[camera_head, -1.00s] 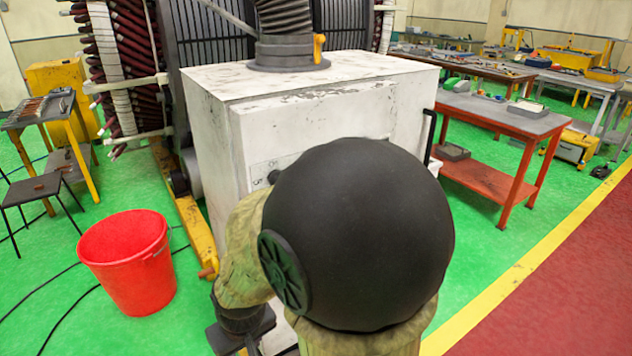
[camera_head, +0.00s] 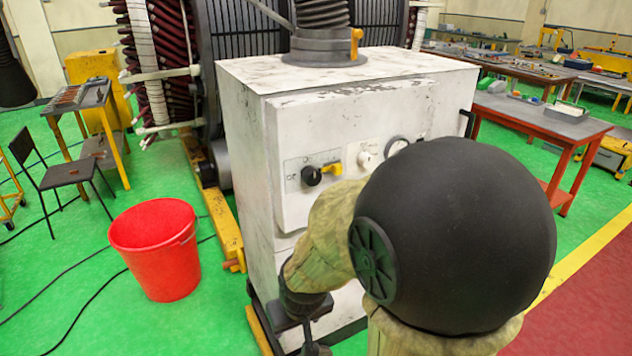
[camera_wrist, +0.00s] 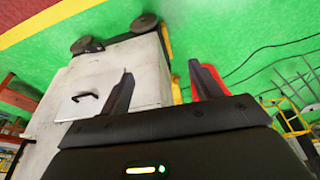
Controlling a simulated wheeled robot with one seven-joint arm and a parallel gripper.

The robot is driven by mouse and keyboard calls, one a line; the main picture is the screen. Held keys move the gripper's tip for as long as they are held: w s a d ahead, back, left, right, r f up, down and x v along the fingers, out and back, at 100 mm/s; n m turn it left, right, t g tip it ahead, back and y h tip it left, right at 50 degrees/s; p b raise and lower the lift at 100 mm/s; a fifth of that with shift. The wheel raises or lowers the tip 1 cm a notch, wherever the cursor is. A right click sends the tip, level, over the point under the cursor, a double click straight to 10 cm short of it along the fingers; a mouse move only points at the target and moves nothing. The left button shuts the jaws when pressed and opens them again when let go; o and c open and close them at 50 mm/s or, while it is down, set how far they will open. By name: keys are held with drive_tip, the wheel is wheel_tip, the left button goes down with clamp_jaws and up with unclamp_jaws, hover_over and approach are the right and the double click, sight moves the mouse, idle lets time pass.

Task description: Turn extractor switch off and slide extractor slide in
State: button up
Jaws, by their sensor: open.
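The extractor is a scuffed white cabinet (camera_head: 240,150) with a ribbed hose on top. A yellow-orange extractor slide (camera_head: 356,43) sticks up at the right side of the dark hose collar (camera_head: 323,50). On the front panel, a black knob (camera_head: 311,176) sits beside a yellow handle (camera_head: 334,170); which one is the switch, and its setting, I cannot tell. My arm covers the lower right of the front. In the wrist view my gripper (camera_wrist: 162,88) is open and empty, with the cabinet (camera_wrist: 145,75) beyond it. No switch or slide shows there.
A red bucket (camera_head: 155,250) stands on the green floor left of the cabinet. A black chair (camera_head: 75,180) and small tool table (camera_head: 85,105) stand further left. Cables cross the floor. A red workbench (camera_head: 545,125) is at the right.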

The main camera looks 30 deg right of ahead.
drive_tip(key=w+d+r+t+h, duration=0.1)
drive_tip(key=w+d+r+t, duration=0.1)
drive_tip(key=w+d+t, duration=0.35)
drive_tip(key=w+d+r+t+y+b, duration=0.1)
drive_tip(key=w+d+r+t+b, duration=0.1)
drive_tip(key=d+r+t, duration=0.7)
wheel_tip(320, 180, up, 3)
drive_tip(key=shift+w+d+f+n+y+b, duration=0.25)
drive_tip(key=shift+w+d+y+b, duration=0.2)
drive_tip(key=shift+d, duration=0.8)
drive_tip(key=p, duration=0.8)
approach(314, 180)
drive_tip(key=w, duration=0.9)
drive_tip(key=shift+w+a, duration=0.15)
drive_tip(key=shift+w, duration=0.2)
